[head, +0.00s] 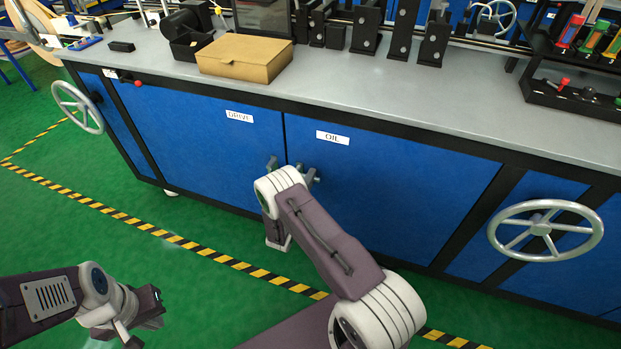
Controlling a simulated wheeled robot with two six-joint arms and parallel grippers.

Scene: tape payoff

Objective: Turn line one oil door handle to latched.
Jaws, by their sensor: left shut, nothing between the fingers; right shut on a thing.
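The oil door (390,190) is a blue cabinet door with a white OIL label (332,137). Its small grey handle (313,176) is near the door's left edge, partly hidden by my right wrist. My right gripper (302,177) is at this handle and shut on it; my own wrist hides most of the fingers. How far the handle is turned cannot be made out. My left gripper (127,335) is low at the bottom left, shut and empty, away from the cabinet.
The drive door (205,150), with its own grey handle (272,163), adjoins on the left. Handwheels (545,231) (77,107) stand out at both sides. A cardboard box (244,57) lies on the grey worktop (400,88). Yellow-black tape (205,250) crosses the open green floor.

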